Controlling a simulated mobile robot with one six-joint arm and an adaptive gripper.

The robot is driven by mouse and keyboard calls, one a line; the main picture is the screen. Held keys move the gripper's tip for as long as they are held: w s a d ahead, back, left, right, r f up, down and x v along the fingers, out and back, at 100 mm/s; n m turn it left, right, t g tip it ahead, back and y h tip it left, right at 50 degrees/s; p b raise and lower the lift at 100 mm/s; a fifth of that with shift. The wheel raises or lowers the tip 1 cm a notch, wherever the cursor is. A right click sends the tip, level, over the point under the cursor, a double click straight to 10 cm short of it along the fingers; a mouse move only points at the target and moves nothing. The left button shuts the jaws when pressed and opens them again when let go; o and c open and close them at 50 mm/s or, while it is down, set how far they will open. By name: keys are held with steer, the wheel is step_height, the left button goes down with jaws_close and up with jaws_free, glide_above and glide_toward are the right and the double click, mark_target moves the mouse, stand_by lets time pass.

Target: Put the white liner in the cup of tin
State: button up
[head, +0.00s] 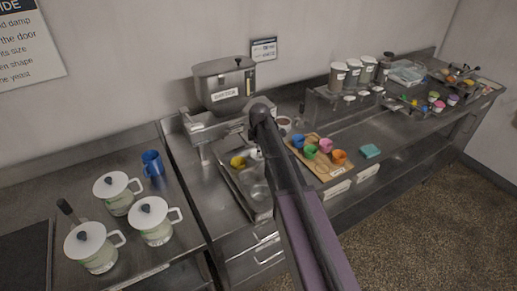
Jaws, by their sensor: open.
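A metal tin (232,181) with round cups lies on the steel counter, left of my arm. A yellow liner (238,162) sits at its far end. A small white shape (256,154) beside the yellow one may be the white liner; it is partly hidden and too small to be sure. My gripper (239,132) is over the far side of the tin, open, small and partly hidden by my arm. I cannot tell how far it is from the white shape. My arm covers the tin's right side.
A wooden board (322,167) with several coloured cups lies right of my arm. A steel container (225,86) stands behind the tin.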

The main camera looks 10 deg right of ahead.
step_height(320, 180, up, 7)
steer(key=s+p, duration=0.1)
steer(key=p, duration=0.5)
steer(key=shift+p, duration=0.3)
steer(key=shift+a+r, duration=0.1)
stand_by(0.3)
steer(key=s+m+g, duration=0.1)
steer(key=s+m, duration=1.5)
steer(key=s, duration=0.9)
steer(key=shift+d+g, duration=0.3)
steer(key=shift+d, duration=0.05)
stand_by(0.8)
